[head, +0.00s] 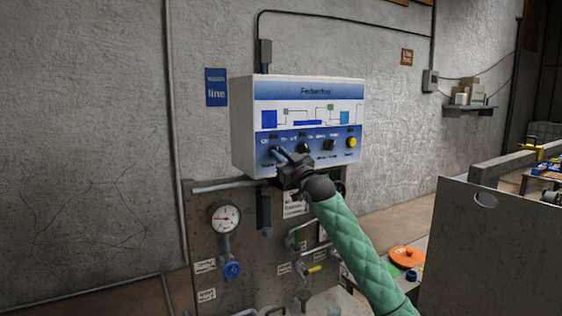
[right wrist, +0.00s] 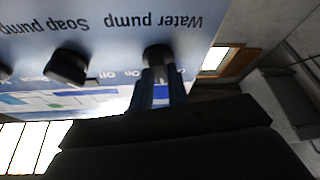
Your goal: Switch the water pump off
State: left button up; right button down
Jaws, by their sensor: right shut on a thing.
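The white and blue control box (head: 297,92) is on the wall, with a row of dark knobs along its lower front. The water pump knob (right wrist: 157,54) is the leftmost in the head view, and its label "Water pump" shows upside down in the right wrist view. My right gripper (head: 278,151) reaches up to the box from below. Its two fingers (right wrist: 158,78) are shut on the water pump knob. The fingers hide part of the knob, so I cannot tell which way it points. My left gripper is not in view.
The soap pump knob (right wrist: 67,66) is close beside the water pump knob. A third knob (head: 330,145) and a yellow button (head: 351,142) are farther right. Below are a gauge (head: 225,218) and a blue valve handle (head: 232,269) on a panel.

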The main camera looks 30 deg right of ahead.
jog(key=shift+d+n+y, duration=0.1)
jog(key=shift+n+y, duration=0.2)
jog(key=shift+n, duration=0.6)
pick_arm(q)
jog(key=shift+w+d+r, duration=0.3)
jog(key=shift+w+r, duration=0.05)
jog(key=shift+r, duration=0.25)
pick_arm(e)
jog(key=shift+r+n+g+y, duration=0.1)
jog(key=shift+n+g+y, duration=0.25)
jog(key=shift+n, duration=0.55)
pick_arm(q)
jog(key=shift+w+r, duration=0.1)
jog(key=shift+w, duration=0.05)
pick_arm(e)
jog(key=shift+n+y, duration=0.45)
jog(key=shift+n, duration=0.15)
jog(key=c, duration=1.4)
grip_release()
jog(key=shift+o, duration=0.2)
pick_arm(q)
jog(key=shift+b, duration=0.3)
